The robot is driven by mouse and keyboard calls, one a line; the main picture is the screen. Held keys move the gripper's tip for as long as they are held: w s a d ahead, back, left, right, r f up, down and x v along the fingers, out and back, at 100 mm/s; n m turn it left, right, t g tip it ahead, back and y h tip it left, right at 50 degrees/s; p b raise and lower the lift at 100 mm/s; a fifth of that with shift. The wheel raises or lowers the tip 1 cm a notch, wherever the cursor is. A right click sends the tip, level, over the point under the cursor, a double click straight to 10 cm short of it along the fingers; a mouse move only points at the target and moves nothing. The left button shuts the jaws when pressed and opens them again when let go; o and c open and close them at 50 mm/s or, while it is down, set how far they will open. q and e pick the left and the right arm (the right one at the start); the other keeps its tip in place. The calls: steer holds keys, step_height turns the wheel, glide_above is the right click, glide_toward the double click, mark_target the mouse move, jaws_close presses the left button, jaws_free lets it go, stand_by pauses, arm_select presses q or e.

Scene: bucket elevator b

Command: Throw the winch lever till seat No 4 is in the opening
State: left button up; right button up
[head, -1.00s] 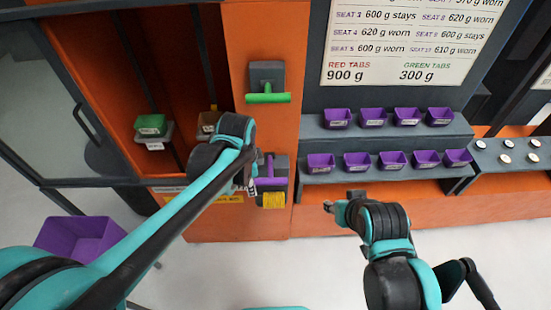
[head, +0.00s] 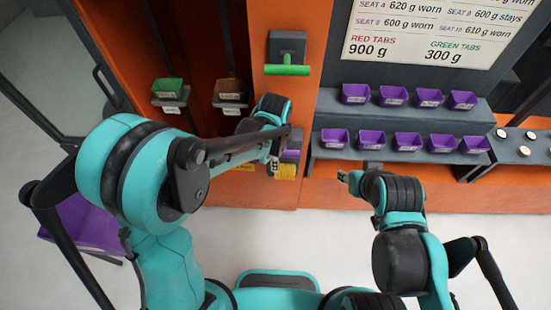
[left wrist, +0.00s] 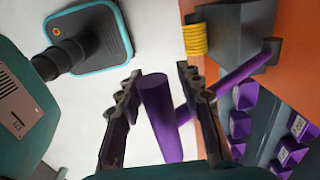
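The winch lever is a purple T-shaped handle on a dark box with a yellow part (head: 285,171); in the head view its purple (head: 291,153) is mostly hidden behind my left gripper (head: 275,152). In the left wrist view the purple grip bar (left wrist: 160,115) stands between the two fingers of my left gripper (left wrist: 158,74), with narrow gaps beside it, so the gripper looks open around it. A green bucket (head: 168,88) and a brown bucket (head: 232,90) hang in the orange-framed shafts. Seat numbers are unreadable. My right gripper (head: 346,176) hangs before the lower shelf, apart from the lever.
A green-handled lever (head: 287,70) is mounted above the winch box. Purple bins stand on two grey shelf steps (head: 330,152) to the right, under a sign (head: 425,35). A purple crate (head: 85,225) stands on the floor at left.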

arm_select(q)
steer(key=shift+f, duration=0.15)
jaws_close()
